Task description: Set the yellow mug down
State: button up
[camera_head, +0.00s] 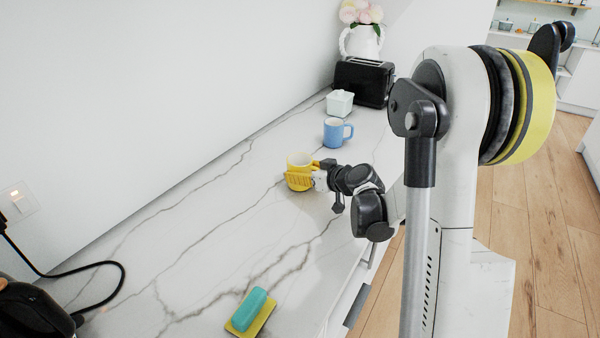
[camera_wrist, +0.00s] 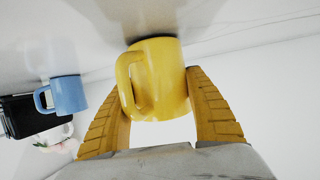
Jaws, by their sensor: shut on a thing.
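The yellow mug (camera_head: 299,159) is at the middle of the marble counter (camera_head: 215,215) in the head view. My gripper (camera_head: 300,179) is shut on it, with its yellow fingers around the mug's body. In the wrist view, which shows the scene upside down, the mug (camera_wrist: 168,75) sits between the two ribbed fingers of my gripper (camera_wrist: 158,85). Its handle faces left there. The mug looks upright, its base at or very near the counter, with a dark shadow by it. I cannot tell whether it touches.
A blue mug (camera_head: 333,134) stands behind the yellow one, with a white lidded box (camera_head: 340,103), a black toaster (camera_head: 363,82) and a white flower pitcher (camera_head: 363,42) farther back. A green-and-yellow sponge (camera_head: 250,312) lies near the front edge.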

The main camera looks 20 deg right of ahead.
jog(key=o, duration=1.4)
jog(key=shift+f, duration=0.1)
jog(key=shift+c, duration=0.2)
jog(key=shift+s+r, duration=0.25)
jog(key=shift+r, duration=0.1)
jog(key=p+v, duration=0.4)
jog(key=v, duration=0.7)
jog(key=s+a+r+g, duration=0.35)
jog(key=s+a, duration=0.25)
jog(key=a, duration=0.6)
jog(key=s+a+m+g+h, duration=0.2)
jog(key=s+a, duration=0.2)
jog(key=s, duration=1)
jog(key=shift+s+a+r+h, duration=0.2)
jog(key=shift+s+r+h, duration=0.2)
jog(key=shift+r, duration=0.1)
